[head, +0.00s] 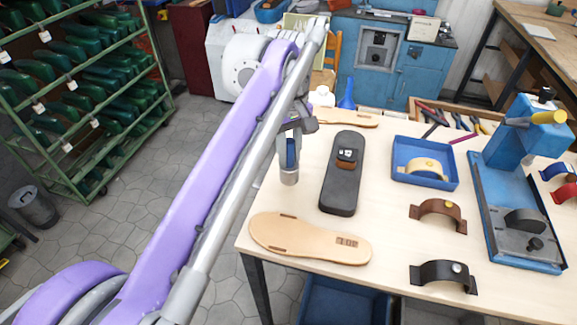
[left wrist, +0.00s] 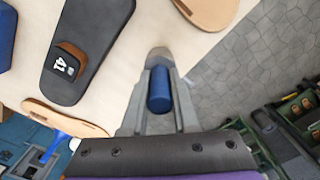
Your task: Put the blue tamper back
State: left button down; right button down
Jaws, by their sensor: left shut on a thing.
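The blue tamper has a blue handle and a metal foot (head: 289,177). It is upright near the left edge of the workbench (head: 400,298) in the head view. My left gripper (head: 290,148) is shut on its handle from above. In the left wrist view the round blue end of the tamper (left wrist: 160,92) sits between the two fingers. I cannot tell whether its foot touches the bench top. My right gripper is in neither view.
Right of the tamper lies a black sole form (head: 338,195) with a small brown piece marked 41. A tan sole (head: 300,240) lies in front, another (head: 345,118) behind. A blue tray (head: 408,181), strap pieces and a blue press (head: 500,190) stand further right.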

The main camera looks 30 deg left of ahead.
aim_at(289, 165)
pick_arm(q)
jog(key=shift+f+b, duration=0.3)
jog(key=shift+f, duration=1.35)
jog(key=shift+f, duration=0.15)
jog(key=c, duration=0.7)
grip_release()
notch_tip(289, 165, up, 12)
jog(key=shift+r+p, duration=0.15)
jog(key=shift+p, duration=1.1)
